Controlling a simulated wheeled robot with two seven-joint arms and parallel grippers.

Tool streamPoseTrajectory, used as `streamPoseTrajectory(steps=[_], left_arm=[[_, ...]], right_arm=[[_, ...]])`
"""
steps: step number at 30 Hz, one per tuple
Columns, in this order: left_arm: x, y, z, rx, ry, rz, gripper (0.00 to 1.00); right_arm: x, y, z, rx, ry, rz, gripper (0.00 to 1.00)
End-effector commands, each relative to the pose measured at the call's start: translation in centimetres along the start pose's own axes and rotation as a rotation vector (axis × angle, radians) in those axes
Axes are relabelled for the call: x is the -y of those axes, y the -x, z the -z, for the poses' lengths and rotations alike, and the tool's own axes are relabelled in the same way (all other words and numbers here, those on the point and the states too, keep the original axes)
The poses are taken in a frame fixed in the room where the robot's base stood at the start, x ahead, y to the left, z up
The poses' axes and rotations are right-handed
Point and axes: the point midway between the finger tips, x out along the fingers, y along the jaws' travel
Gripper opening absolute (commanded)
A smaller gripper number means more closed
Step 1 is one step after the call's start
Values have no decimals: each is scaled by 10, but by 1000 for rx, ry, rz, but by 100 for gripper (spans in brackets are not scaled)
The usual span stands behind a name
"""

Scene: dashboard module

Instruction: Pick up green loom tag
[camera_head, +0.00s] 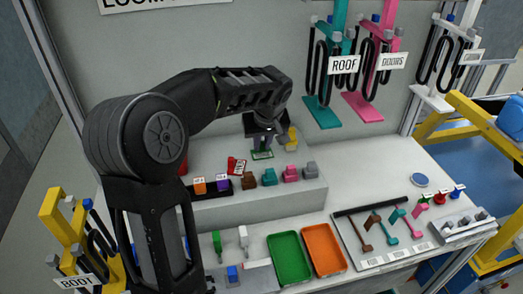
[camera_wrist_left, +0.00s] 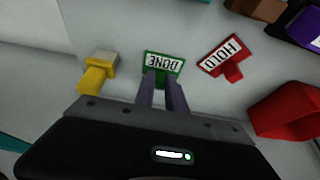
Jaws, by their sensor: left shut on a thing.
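The green loom tag (camera_wrist_left: 163,66) has a white label reading DONE, upside down in the left wrist view. It also shows in the head view (camera_head: 262,155) on the raised grey shelf at the back of the bench. My left gripper (camera_wrist_left: 163,85) is shut on the near part of the green tag, with its two dark fingers close together. In the head view my left gripper (camera_head: 264,143) reaches down to the tag from above. I cannot tell whether the tag is touching the shelf. My right gripper is not in view.
A red HOLD tag (camera_wrist_left: 224,60) lies beside the green one. A yellow and grey connector (camera_wrist_left: 98,72) is on its other side. A red bin (camera_wrist_left: 288,115) is nearby. Teal (camera_head: 270,177) and pink (camera_head: 291,174) blocks stand along the shelf front. Green (camera_head: 289,258) and orange (camera_head: 324,250) trays lie below.

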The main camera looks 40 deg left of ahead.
Motion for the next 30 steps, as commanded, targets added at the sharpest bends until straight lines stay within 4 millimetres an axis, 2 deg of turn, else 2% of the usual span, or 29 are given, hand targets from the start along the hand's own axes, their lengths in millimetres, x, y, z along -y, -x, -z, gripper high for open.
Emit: streamPoseTrajectory(steps=[17, 23, 30], left_arm=[[0, 3, 1, -1, 0, -1, 0], [-1, 24, 10, -3, 2, -3, 0], [-1, 68, 29, -3, 1, -4, 0]], right_arm=[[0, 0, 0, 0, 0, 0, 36], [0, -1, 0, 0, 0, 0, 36], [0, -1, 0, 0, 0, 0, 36]])
